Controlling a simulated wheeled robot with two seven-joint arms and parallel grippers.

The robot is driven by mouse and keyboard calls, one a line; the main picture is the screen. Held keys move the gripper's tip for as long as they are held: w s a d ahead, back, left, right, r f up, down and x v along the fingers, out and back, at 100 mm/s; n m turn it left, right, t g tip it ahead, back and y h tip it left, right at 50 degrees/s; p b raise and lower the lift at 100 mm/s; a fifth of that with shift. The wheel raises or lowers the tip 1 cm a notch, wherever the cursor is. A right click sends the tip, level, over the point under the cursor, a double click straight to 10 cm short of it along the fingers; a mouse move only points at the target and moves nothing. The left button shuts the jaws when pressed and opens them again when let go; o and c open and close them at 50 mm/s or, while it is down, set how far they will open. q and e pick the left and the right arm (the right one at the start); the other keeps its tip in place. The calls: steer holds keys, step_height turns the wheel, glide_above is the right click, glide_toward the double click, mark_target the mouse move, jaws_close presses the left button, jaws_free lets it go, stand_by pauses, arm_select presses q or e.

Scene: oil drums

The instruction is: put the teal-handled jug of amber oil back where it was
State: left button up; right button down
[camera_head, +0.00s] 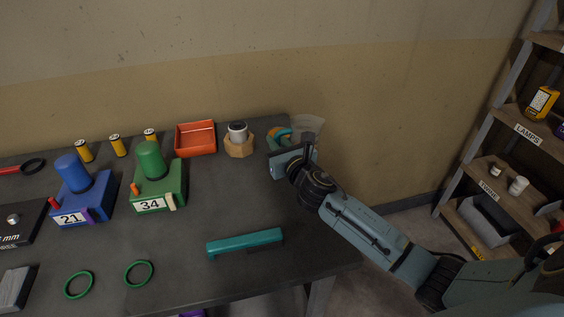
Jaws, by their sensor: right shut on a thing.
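The teal-handled jug (281,133) is at the back right corner of the dark table. Its curved teal handle and some amber show just beyond my right gripper. A clear, pale part spreads out to the right of the handle. My right gripper (286,150) is shut on the jug, with its arm reaching in from the lower right. The gripper hides the lower part of the jug, so I cannot tell whether it touches the table. My left gripper is not in view.
A wooden block holding a grey-white cylinder (238,133) and an orange tray (196,139) stand left of the jug. A teal bar (245,242) lies near the front edge. Green block 34 (158,190) and blue block 21 (82,204) stand further left. Shelves (515,125) are at right.

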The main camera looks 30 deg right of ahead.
steer(key=shift+f, duration=0.6)
steer(key=shift+f+b, duration=0.85)
steer(key=shift+f, duration=0.75)
steer(key=shift+f, duration=0.1)
steer(key=c, duration=1.4)
jaws_free()
steer(key=shift+f, duration=0.1)
steer(key=s, duration=1.2)
steer(key=shift+a+r, duration=0.2)
steer(key=shift+a, duration=0.05)
